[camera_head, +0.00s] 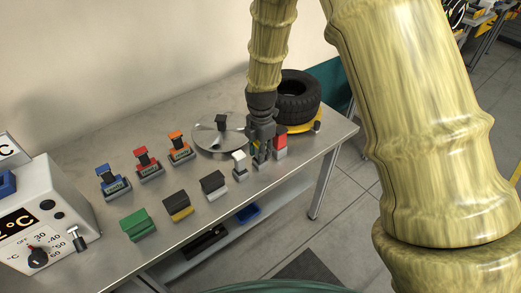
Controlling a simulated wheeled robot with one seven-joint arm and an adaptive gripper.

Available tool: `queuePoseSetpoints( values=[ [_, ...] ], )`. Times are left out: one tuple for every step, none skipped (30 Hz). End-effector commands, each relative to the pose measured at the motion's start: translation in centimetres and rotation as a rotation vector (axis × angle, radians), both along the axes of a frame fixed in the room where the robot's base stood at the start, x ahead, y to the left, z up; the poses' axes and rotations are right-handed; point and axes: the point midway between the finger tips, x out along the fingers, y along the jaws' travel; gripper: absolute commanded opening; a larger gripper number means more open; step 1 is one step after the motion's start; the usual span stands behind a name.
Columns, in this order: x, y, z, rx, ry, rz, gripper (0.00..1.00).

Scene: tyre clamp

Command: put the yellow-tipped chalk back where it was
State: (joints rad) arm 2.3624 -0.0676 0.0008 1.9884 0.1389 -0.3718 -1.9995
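My gripper (262,151) points down near the front right of the metal table (105,190). Its dark fingers are low, beside a small white-topped piece on a grey base (240,166) and a red block with a pale base (280,143). Small grey and pale parts show around the fingertips, too small to tell apart. I cannot make out the yellow-tipped chalk with certainty, nor whether the fingers are shut on anything. A dark block with a yellow lower part (179,207) stands apart at the front.
A tyre (297,97) on a yellow stand is behind my gripper, with a round metal plate (207,142) left of it. Blue, red and orange-topped devices (149,165) line the middle. Green (137,224) and grey (214,186) blocks stand in front; a dial box (35,215) is left.

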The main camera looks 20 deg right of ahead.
Motion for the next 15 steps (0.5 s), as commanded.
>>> queuePoseSetpoints(
  values=[
    [-0.01, 0.00, 0.02, 0.000, 0.000, 0.000, 0.43],
    [-0.01, 0.00, 0.01, 0.000, 0.000, 0.000, 0.46],
    [-0.01, 0.00, 0.01, 0.000, 0.000, 0.000, 0.46],
    [-0.01, 0.01, 0.01, 0.000, 0.000, 0.000, 0.46],
    [-0.02, 0.00, 0.01, 0.000, 0.001, 0.000, 0.46],
    [-0.02, 0.00, 0.01, 0.000, 0.001, 0.000, 0.46],
    [-0.02, 0.00, 0.01, 0.000, 0.001, 0.000, 0.46],
    [-0.02, 0.00, 0.01, 0.000, 0.001, 0.000, 0.46],
    [-0.02, 0.00, 0.01, 0.000, 0.001, 0.001, 0.46],
    [-0.02, 0.00, 0.03, 0.000, 0.001, 0.000, 0.46],
    [-0.02, 0.00, 0.07, 0.000, 0.001, 0.000, 0.46],
    [-0.02, 0.00, 0.19, 0.000, 0.001, 0.000, 0.46],
    [-0.01, 0.00, 0.33, -0.001, 0.001, 0.001, 0.46],
    [-0.02, 0.01, 0.51, -0.001, 0.001, 0.001, 0.46],
    [-0.03, 0.01, 0.84, -0.001, 0.001, 0.002, 0.46]
  ],
)
